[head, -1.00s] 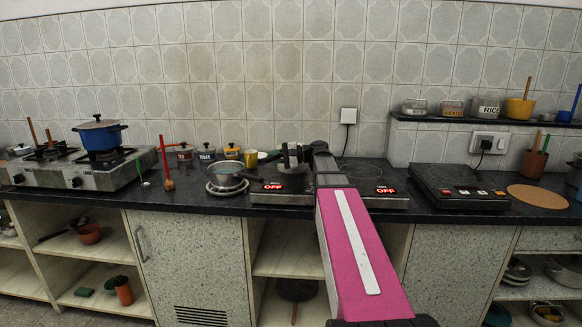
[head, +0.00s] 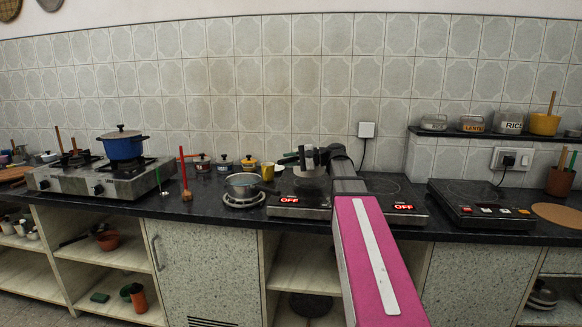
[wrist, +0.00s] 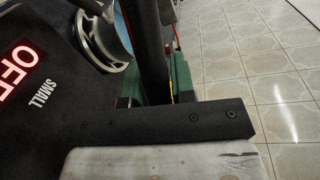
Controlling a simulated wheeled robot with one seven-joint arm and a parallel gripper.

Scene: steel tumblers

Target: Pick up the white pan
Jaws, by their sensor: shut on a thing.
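In the wrist view, the green fingertips (wrist: 168,88) are shut on a thick dark handle (wrist: 148,40). A slice of the pan (wrist: 122,24) appears beside the handle at the top, next to the burner's metal ring (wrist: 103,45). Most of the pan is outside the wrist view, and its join to the handle is unclear.
The black hob (head: 300,202) with red OFF displays lies under my arm. A yellow mug (head: 267,172) and several small jars stand behind the pan. A blue pot (head: 122,146) sits on the gas stove (head: 85,181) at left. Another hotplate (head: 485,212) is at right.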

